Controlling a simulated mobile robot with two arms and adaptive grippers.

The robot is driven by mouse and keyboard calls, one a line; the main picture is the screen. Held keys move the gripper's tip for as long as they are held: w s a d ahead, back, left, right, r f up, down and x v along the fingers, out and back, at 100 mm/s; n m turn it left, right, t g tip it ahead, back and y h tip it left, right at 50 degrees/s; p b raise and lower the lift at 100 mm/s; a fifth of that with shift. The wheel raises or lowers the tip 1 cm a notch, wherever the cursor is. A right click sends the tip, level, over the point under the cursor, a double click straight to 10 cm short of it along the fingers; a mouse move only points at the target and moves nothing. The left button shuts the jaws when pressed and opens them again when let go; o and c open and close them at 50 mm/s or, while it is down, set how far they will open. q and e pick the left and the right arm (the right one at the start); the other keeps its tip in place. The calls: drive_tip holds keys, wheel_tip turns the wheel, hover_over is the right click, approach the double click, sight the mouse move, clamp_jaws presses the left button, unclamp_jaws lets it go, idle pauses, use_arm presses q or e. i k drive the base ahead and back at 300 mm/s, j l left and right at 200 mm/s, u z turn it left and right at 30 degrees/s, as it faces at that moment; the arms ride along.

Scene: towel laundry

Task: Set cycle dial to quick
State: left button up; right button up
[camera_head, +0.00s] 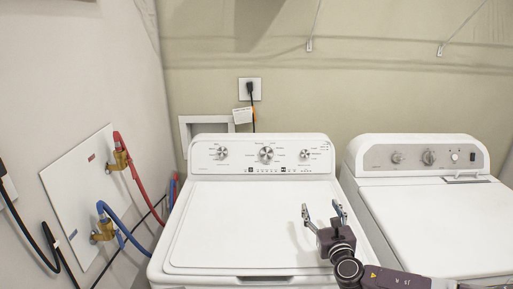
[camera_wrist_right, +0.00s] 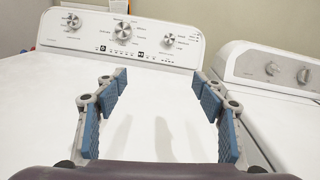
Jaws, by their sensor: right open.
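The washer (camera_head: 250,225) is white, with a closed lid and a raised control panel at its back. The panel carries a left knob (camera_head: 222,153), a larger middle dial (camera_head: 266,154) and a right knob (camera_head: 304,154). The middle dial also shows in the right wrist view (camera_wrist_right: 122,31). The labels are too small to read, so the dial's setting cannot be told. My right gripper (camera_head: 324,211) is open and empty above the front right of the lid, its fingers toward the panel and apart from it. My left gripper is not in view.
A second white machine (camera_head: 440,225) with its own knobs stands close at the right. Red (camera_head: 130,165) and blue (camera_head: 125,225) hoses hang on the left wall. A wall outlet (camera_head: 250,90) with a plugged cord is behind the washer. The lid top is clear.

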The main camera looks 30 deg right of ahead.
sight(266, 153)
drive_tip(key=i, duration=1)
